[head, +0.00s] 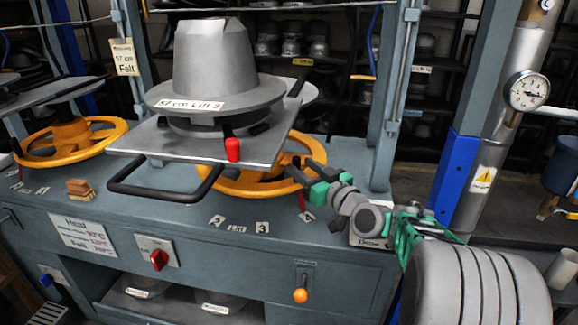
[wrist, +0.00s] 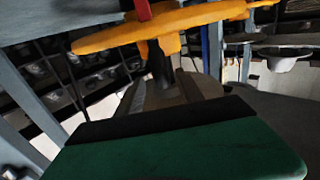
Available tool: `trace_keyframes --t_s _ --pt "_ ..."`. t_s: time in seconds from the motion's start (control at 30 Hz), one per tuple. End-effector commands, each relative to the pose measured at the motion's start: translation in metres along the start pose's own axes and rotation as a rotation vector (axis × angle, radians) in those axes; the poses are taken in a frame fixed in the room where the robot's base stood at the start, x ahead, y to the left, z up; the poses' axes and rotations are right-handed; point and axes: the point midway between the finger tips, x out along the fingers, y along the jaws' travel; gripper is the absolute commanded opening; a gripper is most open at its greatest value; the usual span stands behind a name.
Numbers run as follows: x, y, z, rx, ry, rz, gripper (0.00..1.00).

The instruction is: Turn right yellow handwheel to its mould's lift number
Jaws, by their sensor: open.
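The right yellow handwheel (head: 262,188) sits on the blue-grey bench, partly hidden under the plate and mould. The grey mould (head: 213,62) above it carries a label (head: 190,104) reading "57 cm Lift 3". Number tags lie on the bench before the wheel; one tag (head: 262,227) reads 3. A red marker (head: 302,201) is at the wheel's right side, near my gripper. My gripper (head: 305,173) is open at the wheel's right rim; contact cannot be told. The wrist view shows yellow wheel parts (wrist: 160,27) beyond a green finger, with a red piece (wrist: 143,10).
A metal plate (head: 135,141) with a black bar handle (head: 160,194) and red knob (head: 232,149) overhangs the wheel. Another yellow handwheel (head: 65,142) stands at left. A blue-grey post (head: 388,120) rises behind my gripper. The bench front has a red switch (head: 158,259).

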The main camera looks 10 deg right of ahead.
Motion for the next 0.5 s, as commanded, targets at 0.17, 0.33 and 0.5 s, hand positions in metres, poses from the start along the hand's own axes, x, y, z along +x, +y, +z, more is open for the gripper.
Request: trace_keyframes --t_s 0.17,0.33,0.5 --pt "0.037 -0.003 -0.001 0.001 -0.002 -0.006 0.44" --pt "0.057 -0.001 -0.001 0.002 -0.003 -0.001 0.44" --pt "0.059 -0.001 0.0 0.002 -0.003 0.0 0.44"
